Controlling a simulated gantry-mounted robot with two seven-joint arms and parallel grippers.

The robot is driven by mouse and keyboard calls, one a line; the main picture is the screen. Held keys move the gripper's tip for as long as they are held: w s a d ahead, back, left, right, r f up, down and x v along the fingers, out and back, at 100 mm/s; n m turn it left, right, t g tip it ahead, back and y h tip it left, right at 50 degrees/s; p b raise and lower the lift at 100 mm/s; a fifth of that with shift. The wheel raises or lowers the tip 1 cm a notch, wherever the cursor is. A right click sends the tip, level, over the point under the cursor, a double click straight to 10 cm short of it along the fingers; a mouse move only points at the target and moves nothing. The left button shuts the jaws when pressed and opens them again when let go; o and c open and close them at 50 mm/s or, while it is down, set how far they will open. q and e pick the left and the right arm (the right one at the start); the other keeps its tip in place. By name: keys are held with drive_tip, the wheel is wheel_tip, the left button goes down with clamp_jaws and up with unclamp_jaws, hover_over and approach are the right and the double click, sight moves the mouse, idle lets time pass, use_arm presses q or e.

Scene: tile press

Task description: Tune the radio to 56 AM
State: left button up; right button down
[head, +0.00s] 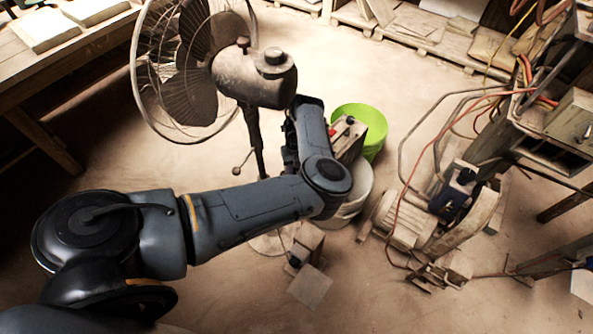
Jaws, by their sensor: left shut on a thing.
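A small box-shaped radio (350,143), tan with a dark, red-marked face, shows just right of my left forearm, by the buckets. Its dial reading is too small to tell. My left arm reaches in from the left, and its wrist bends back beside the radio. My left gripper (291,155) is mostly hidden by my own forearm. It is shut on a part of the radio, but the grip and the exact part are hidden. My right gripper is not in view.
A green bucket (371,122) and a white bucket (352,197) stand by the radio. A standing fan (254,78) is behind my left arm. A wooden bench (75,54) is at upper left. Machinery with hoses (445,215) fills the right. Open floor lies between.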

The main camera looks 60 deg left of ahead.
use_arm(q)
drive_tip(key=shift+n+b, duration=0.75)
drive_tip(key=shift+n, duration=0.35)
drive_tip(key=o, duration=1)
drive_tip(key=shift+o, duration=0.2)
